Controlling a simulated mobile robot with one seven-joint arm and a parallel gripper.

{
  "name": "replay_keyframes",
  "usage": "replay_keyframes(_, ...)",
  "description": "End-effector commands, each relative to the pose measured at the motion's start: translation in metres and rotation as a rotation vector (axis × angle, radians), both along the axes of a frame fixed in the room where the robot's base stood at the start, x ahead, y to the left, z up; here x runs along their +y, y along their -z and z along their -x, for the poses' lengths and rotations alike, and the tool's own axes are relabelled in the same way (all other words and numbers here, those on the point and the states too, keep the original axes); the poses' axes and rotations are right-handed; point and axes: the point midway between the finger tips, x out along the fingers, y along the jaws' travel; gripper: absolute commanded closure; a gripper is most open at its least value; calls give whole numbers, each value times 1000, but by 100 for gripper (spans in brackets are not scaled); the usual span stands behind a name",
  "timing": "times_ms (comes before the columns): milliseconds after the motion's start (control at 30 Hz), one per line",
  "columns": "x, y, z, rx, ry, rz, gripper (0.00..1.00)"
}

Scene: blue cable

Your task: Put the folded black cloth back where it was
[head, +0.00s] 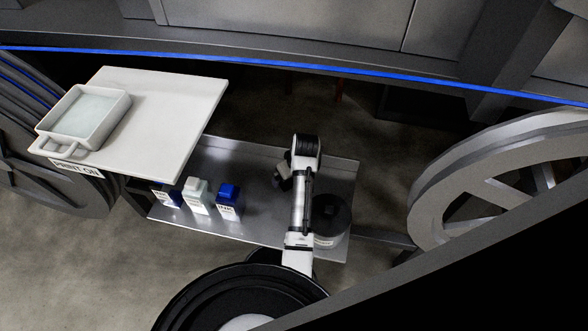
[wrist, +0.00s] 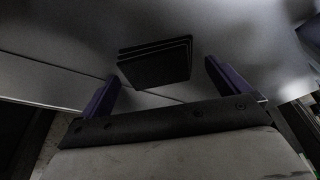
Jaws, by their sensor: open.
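The folded black cloth (wrist: 155,64) shows in the wrist view as a small dark stack of flat layers on a grey metal surface. It lies ahead of my gripper (wrist: 161,80), in the gap between the two purple-dark fingers, which are spread apart and hold nothing. I cannot tell how far the fingertips are from it. In the head view my gripper (head: 282,182) hangs over the metal shelf (head: 256,158), left of my upright arm. I cannot make out the cloth in the head view; my arm may hide it.
Three labelled ink bottles, dark blue (head: 167,195), white (head: 197,196) and blue-capped (head: 228,202), stand left on the shelf. A black round container (head: 334,216) stands at its right end. A white board (head: 174,120) bearing a white tray (head: 66,139) is upper left. A spoked wheel (head: 446,187) is right.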

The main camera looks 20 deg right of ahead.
Motion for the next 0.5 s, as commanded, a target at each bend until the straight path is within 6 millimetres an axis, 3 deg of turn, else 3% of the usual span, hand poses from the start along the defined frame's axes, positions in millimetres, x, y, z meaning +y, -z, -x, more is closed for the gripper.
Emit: replay_keyframes(500,-6,-92,27,-3,1,2,0)
